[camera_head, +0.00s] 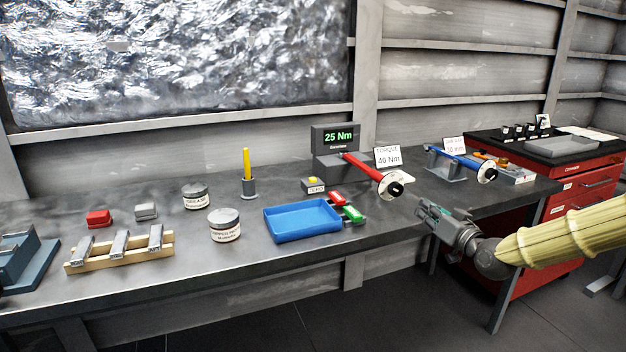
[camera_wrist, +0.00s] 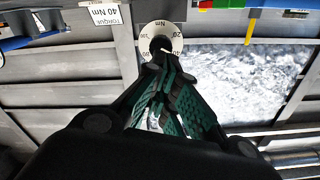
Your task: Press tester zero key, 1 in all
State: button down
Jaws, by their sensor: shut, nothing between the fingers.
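The torque tester (camera_head: 335,138) stands at the back of the bench, its screen reading 25 Nm in green. The zero key is a yellow button (camera_head: 313,181) on a small grey box in front of the tester, left of its base. A red torque wrench (camera_head: 366,168) runs from the tester, its round dial (camera_head: 391,187) facing me; the dial also shows in the wrist view (camera_wrist: 161,40). My gripper (camera_head: 424,211) is shut and empty, near the bench's front edge, right of and below the dial. In the wrist view its fingers (camera_wrist: 168,68) overlap the dial's lower edge; contact cannot be told.
A 40 Nm sign (camera_head: 387,157) and blue wrench (camera_head: 460,158) stand right. Two jars (camera_head: 224,226), a yellow stick (camera_head: 247,163) and a wooden rack (camera_head: 78,266) are left.

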jog(key=s+a+f+g+h, duration=0.1)
jog(key=s+a+f+g, duration=0.2)
jog(key=s+f, duration=0.55)
jog(key=s+a+f+g, duration=0.2)
jog(key=s+a+f, duration=0.1)
jog(key=f, duration=1)
jog(key=s+a+f+g+h, duration=0.1)
jog(key=s+a+f+g, duration=0.3)
jog(key=f, duration=0.7)
jog(key=s+f+g+h, duration=0.1)
jog(key=s+f, duration=0.5)
jog(key=s, duration=0.6)
jog(key=s+d+f+g+h, duration=0.1)
jog(key=s+f+g, duration=0.3)
jog(key=s, duration=0.8)
jog(key=s+f+g+h, duration=0.2)
jog(key=s+f, duration=0.5)
jog(key=s, duration=0.5)
jog(key=shift+s+d+f+m+g, duration=0.15)
jog(key=shift+s+f+m+g, duration=0.2)
jog(key=shift+g, duration=0.15)
